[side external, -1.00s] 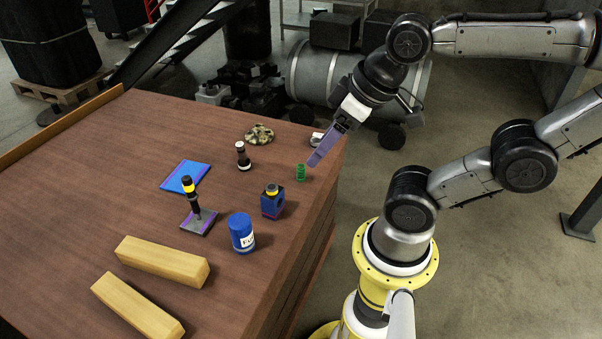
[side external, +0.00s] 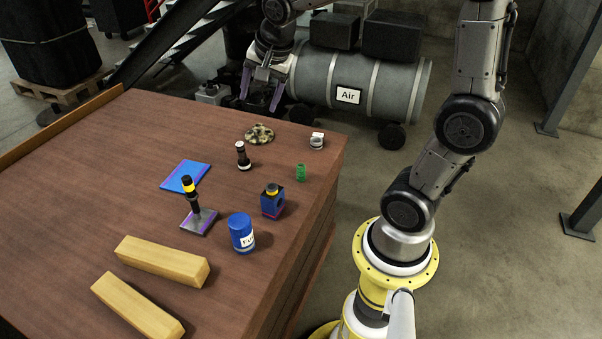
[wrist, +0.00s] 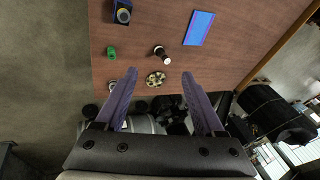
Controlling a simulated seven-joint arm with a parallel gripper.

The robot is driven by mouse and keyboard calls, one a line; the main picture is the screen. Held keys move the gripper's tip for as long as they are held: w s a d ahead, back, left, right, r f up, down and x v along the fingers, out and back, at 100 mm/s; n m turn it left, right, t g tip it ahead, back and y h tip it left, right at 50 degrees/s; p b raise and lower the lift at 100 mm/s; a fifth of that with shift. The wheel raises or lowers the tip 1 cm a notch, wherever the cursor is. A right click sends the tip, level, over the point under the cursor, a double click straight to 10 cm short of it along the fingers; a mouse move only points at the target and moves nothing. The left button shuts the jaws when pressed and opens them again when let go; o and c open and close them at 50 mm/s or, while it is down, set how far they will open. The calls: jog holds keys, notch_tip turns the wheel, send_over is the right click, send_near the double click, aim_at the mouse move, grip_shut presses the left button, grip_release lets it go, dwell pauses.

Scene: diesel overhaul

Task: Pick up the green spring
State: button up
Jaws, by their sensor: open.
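The green spring (side external: 301,172) stands upright on the wooden table near its right edge in the side view. It also shows in the wrist view (wrist: 111,51), small, at the upper left. My gripper (side external: 260,100) is open and empty, high beyond the far edge of the table, up and to the left of the spring in the side view. In the wrist view its two purple fingers (wrist: 158,78) are spread wide, with the spring ahead of them and to the left.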

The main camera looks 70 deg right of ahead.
jog(key=w+d+f+m+g, duration=0.1)
jog(key=w+d+f+m, duration=0.1)
jog(key=d+f, duration=0.35)
jog(key=w+d+f+m+g, duration=0.2)
jog(key=d+f+m, duration=0.1)
jog(key=d+f, duration=0.25)
jog(key=m+g+y, duration=0.1)
jog(key=g, duration=0.1)
send_near(300, 166)
notch_tip(300, 166, down, 6)
jog(key=shift+f, duration=0.1)
jog(key=shift+s+d+f, duration=0.1)
jog(key=shift+d+f, duration=0.15)
jog(key=shift+f, duration=0.75)
jog(key=shift+s+d+f, duration=0.1)
jog(key=shift+d+f, duration=0.15)
jog(key=shift+f, duration=0.8)
jog(key=shift+s+d+f, duration=0.1)
jog(key=shift+d+f, duration=0.1)
jog(key=shift+f, duration=0.8)
grip_shut()
